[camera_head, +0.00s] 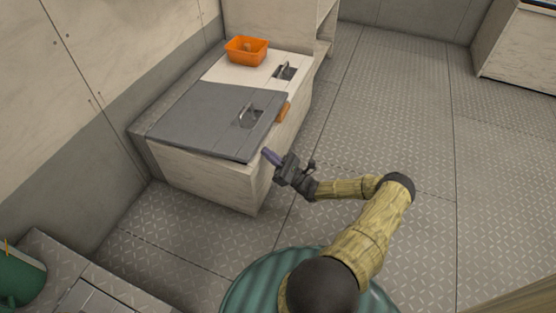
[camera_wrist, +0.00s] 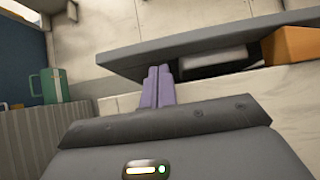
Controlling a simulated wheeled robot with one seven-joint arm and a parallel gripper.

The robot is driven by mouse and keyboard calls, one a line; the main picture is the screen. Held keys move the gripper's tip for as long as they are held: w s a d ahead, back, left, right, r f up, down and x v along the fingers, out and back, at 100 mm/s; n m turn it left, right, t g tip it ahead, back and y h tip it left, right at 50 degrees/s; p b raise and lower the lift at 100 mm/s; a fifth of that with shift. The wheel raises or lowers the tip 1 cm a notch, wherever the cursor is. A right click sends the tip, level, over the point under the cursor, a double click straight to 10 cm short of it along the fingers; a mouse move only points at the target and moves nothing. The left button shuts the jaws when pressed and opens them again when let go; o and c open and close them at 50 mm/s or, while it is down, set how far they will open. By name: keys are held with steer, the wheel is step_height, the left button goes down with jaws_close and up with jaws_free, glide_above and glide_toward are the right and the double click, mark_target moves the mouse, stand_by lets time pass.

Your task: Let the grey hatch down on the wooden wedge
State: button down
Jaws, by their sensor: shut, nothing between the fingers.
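The grey hatch (camera_head: 205,118) lies almost flat on top of the pale bench locker, with a recessed handle (camera_head: 249,115) near its right side. In the wrist view its edge (camera_wrist: 200,40) shows as a grey band with a dark gap beneath it. The orange-brown wooden wedge (camera_head: 284,112) sits at the hatch's right edge. In the wrist view the wedge (camera_wrist: 293,46) is under the hatch edge and appears to touch it. My gripper (camera_head: 267,155) is beside the hatch's near right corner. Its purple fingers (camera_wrist: 158,86) are shut and empty, close to the hatch edge.
A pale second hatch (camera_head: 258,75) with its own handle lies behind the grey one. An orange bin (camera_head: 246,52) stands on it at the back. The patterned floor (camera_head: 385,125) to the right is open. A green container (camera_head: 20,275) stands at the lower left.

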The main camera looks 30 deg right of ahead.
mark_target(261, 141)
steer(key=x, duration=0.2)
steer(key=shift+w+a+r, duration=0.15)
steer(key=shift+w+r, duration=0.05)
steer(key=shift+w, duration=0.1)
steer(key=shift+w, duration=0.1)
steer(key=shift+a+r+p, duration=0.1)
steer(key=shift+p, duration=0.25)
steer(key=shift+a+r+p, duration=0.1)
steer(key=shift+r+p, duration=0.15)
steer(key=shift+p, duration=0.1)
steer(key=r+p, duration=0.1)
steer(key=p, duration=0.1)
steer(key=r+p, duration=0.1)
steer(key=p, duration=0.1)
steer(key=shift+d+r+g+h, duration=0.25)
steer(key=shift+r+g+h, duration=0.05)
steer(key=shift+r, duration=0.05)
steer(key=shift+a+f, duration=0.1)
steer(key=shift+f, duration=0.05)
